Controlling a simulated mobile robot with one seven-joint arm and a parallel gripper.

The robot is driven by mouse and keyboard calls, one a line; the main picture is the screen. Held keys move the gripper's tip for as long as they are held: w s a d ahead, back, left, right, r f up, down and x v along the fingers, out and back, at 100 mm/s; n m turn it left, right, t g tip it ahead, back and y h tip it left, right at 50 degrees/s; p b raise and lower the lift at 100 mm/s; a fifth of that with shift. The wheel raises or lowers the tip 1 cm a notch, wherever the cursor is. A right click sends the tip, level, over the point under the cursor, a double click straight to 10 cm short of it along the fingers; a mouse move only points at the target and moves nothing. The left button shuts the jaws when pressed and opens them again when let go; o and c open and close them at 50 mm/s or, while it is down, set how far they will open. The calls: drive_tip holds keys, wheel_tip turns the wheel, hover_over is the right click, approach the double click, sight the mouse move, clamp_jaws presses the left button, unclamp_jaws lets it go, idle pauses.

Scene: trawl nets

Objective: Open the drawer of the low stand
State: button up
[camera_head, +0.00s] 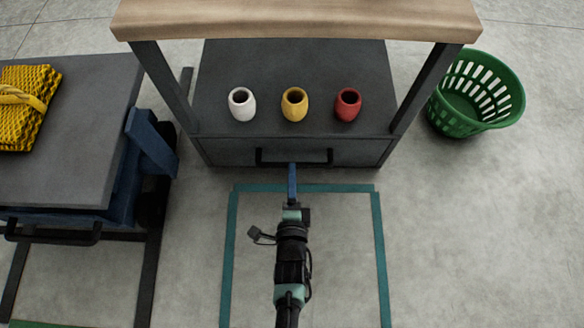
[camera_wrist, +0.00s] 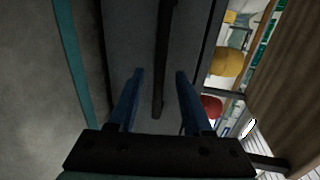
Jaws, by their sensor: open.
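The low stand (camera_head: 222,72) is dark grey and sits under a wooden top. Its drawer front (camera_head: 230,152) looks flush with the stand. A black bar handle (camera_head: 312,162) runs across the drawer front. In the wrist view the handle (camera_wrist: 163,50) shows as a long dark bar over the drawer front (camera_wrist: 130,40). My gripper (camera_head: 292,168) is at the middle of the handle. In the wrist view its blue fingers (camera_wrist: 159,74) are apart, one on each side of the bar, with gaps visible. The head view hides the gap between the fingers.
White (camera_head: 242,112), yellow (camera_head: 294,112) and red (camera_head: 348,112) pots stand on the low stand. A green basket (camera_head: 457,124) is at right. A grey-topped cart (camera_head: 75,130) with yellow netting (camera_head: 22,120) stands at left. Floor inside the teal tape (camera_head: 378,240) is clear around my arm.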

drive_tip(key=b+x, duration=0.2)
drive_tip(key=x, duration=0.2)
drive_tip(key=shift+w, duration=0.15)
clamp_jaws()
idle(1.4)
